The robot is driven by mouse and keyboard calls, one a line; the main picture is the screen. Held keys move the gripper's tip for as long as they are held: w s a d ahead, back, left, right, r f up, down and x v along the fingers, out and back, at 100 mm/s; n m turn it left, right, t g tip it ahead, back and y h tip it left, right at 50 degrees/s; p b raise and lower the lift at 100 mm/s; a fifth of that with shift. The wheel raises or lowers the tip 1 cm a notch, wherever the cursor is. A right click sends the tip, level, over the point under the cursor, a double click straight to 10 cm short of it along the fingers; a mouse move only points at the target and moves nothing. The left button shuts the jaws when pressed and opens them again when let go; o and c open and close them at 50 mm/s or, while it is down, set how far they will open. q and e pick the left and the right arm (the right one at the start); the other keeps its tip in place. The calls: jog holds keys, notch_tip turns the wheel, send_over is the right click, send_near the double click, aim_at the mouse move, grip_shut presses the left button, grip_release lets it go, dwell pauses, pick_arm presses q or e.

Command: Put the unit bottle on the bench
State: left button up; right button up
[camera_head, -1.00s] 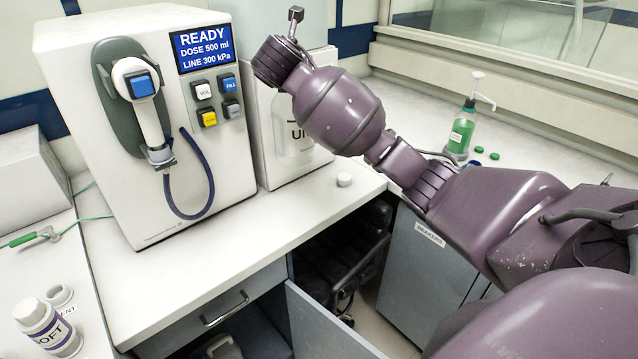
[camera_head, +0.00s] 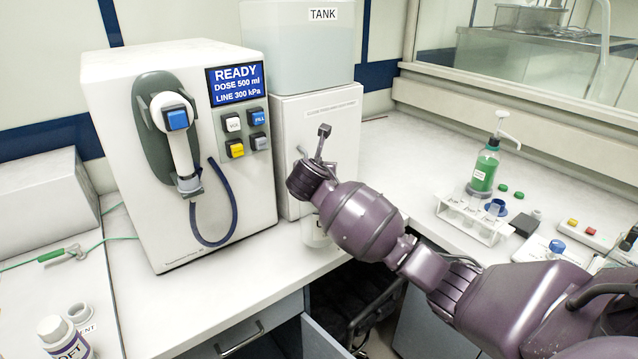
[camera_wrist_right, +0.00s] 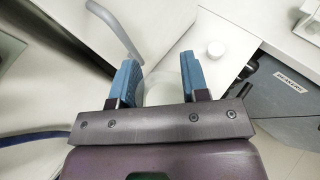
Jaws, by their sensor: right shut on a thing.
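My right gripper shows in the right wrist view (camera_wrist_right: 162,78), with its two blue fingers shut on the unit bottle (camera_wrist_right: 163,92), a pale translucent bottle seen between them. In the head view the fingers are hidden behind my right wrist. The lower part of the bottle (camera_head: 315,234) shows just below the wrist, over or on the white bench (camera_head: 255,272) in front of the tank stand. Whether its base touches the bench I cannot tell. Its label is hidden now. My left gripper is not in view.
The dosing machine (camera_head: 180,110) with its blue hose stands left of the bottle. The tank (camera_head: 300,45) on its white stand is behind. A small white cap (camera_wrist_right: 215,48) lies on the bench nearby. A tube rack (camera_head: 470,220) and green pump bottle (camera_head: 485,165) stand at right.

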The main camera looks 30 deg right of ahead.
jog(key=shift+f, duration=2.05)
jog(key=o, duration=1.2)
